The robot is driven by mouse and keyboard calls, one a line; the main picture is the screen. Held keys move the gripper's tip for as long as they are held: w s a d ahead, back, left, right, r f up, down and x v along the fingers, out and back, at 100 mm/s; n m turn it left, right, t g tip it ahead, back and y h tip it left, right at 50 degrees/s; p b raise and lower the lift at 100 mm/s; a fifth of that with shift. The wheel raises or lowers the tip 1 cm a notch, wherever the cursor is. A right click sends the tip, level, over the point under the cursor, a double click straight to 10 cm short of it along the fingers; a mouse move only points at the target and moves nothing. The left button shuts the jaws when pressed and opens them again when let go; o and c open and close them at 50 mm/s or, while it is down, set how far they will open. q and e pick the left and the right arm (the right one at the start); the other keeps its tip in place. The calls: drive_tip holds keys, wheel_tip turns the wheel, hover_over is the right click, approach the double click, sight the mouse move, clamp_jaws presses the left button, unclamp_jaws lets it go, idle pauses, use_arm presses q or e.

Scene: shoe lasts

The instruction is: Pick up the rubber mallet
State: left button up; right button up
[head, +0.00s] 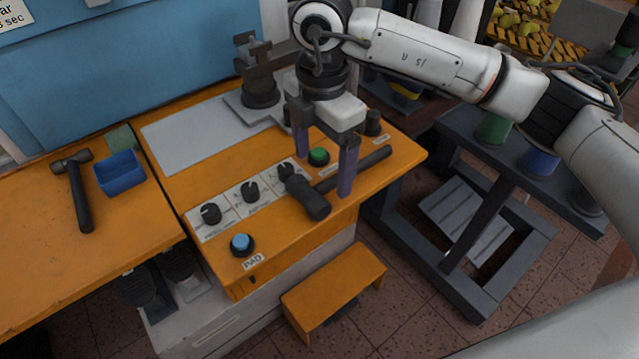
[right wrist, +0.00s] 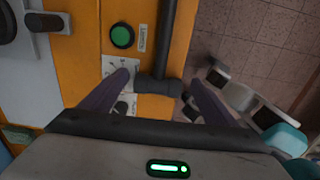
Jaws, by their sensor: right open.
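A black rubber mallet (head: 314,203) lies on the orange machine top, near its front right edge. Its thick head is toward the control knobs and its handle points to the back right. My right gripper (head: 324,176) is open above it, with one finger on each side of the mallet and nothing held. In the right wrist view the mallet (right wrist: 165,45) lies between the two spread fingers (right wrist: 157,78), with its head nearest the palm. I cannot tell whether the fingers touch it. My left gripper is not in view.
Knobs, a green button (head: 319,156) and a blue button (head: 242,243) stick up around the mallet. A metal post (head: 260,85) stands behind. Another hammer (head: 76,190) and a blue bin (head: 120,173) sit on the left bench. A grey rack (head: 480,215) stands right.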

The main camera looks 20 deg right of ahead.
sight(320, 185)
wheel_tip(320, 185, down, 5)
drive_tip(key=shift+s+a+r+p, duration=0.15)
drive_tip(key=shift+r+p, duration=0.05)
drive_tip(key=shift+p, duration=0.25)
drive_tip(key=shift+f, duration=0.5)
drive_tip(key=c, duration=1)
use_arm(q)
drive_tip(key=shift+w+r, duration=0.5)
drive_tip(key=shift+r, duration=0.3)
use_arm(e)
drive_tip(key=shift+c, duration=0.3)
drive_tip(key=shift+r, duration=0.15)
